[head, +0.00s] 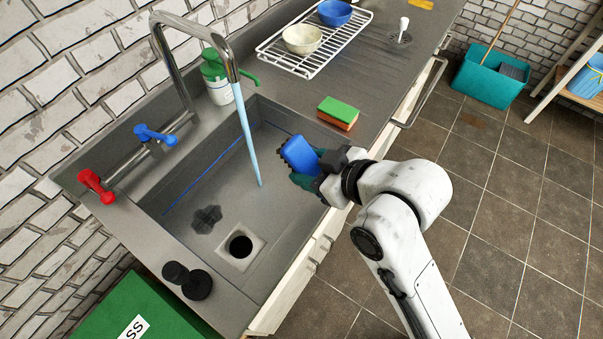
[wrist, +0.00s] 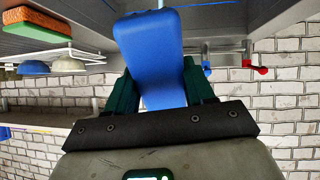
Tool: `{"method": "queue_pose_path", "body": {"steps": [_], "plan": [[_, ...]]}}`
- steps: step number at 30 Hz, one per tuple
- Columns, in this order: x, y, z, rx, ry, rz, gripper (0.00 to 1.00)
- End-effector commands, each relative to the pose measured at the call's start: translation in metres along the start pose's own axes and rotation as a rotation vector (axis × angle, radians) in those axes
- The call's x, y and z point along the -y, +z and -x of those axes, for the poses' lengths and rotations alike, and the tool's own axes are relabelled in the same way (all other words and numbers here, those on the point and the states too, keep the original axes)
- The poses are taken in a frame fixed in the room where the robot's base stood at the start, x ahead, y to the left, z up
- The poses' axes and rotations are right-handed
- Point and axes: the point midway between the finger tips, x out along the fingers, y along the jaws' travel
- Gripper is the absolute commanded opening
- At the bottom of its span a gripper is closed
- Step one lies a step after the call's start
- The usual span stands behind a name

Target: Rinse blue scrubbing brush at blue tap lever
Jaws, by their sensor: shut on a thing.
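My gripper (head: 307,174) is shut on the blue scrubbing brush (head: 299,154), at the right edge of the sink. In the wrist view the brush (wrist: 150,58) sits between the two dark green fingers (wrist: 162,92). Its bristles are hard to make out. The blue tap lever (head: 155,135) is on the pipe behind the sink, left of the spout. Water (head: 246,140) runs from the curved spout (head: 215,38) into the sink (head: 200,250). The brush is right of the stream and apart from it.
A red tap lever (head: 95,186) is left of the blue one. A green-and-orange sponge (head: 338,113) lies on the counter near the brush. A green-topped bottle (head: 217,78) stands behind the sink. A rack (head: 318,58) holds bowls. A black plug (head: 196,285) is at the front left.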

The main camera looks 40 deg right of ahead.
Motion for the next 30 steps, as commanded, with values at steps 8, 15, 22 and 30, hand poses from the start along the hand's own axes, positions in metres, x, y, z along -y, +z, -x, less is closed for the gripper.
{"method": "queue_pose_path", "body": {"steps": [8,15,22,30], "plan": [[-0.001,-0.008,-0.023,-0.001,-0.001,0.001,0.15],[-0.003,-0.017,-0.042,-0.001,0.0,0.0,0.15],[-0.004,-0.024,-0.062,0.001,-0.001,0.0,0.15],[-0.006,-0.034,-0.084,-0.001,-0.001,0.0,0.15]]}}
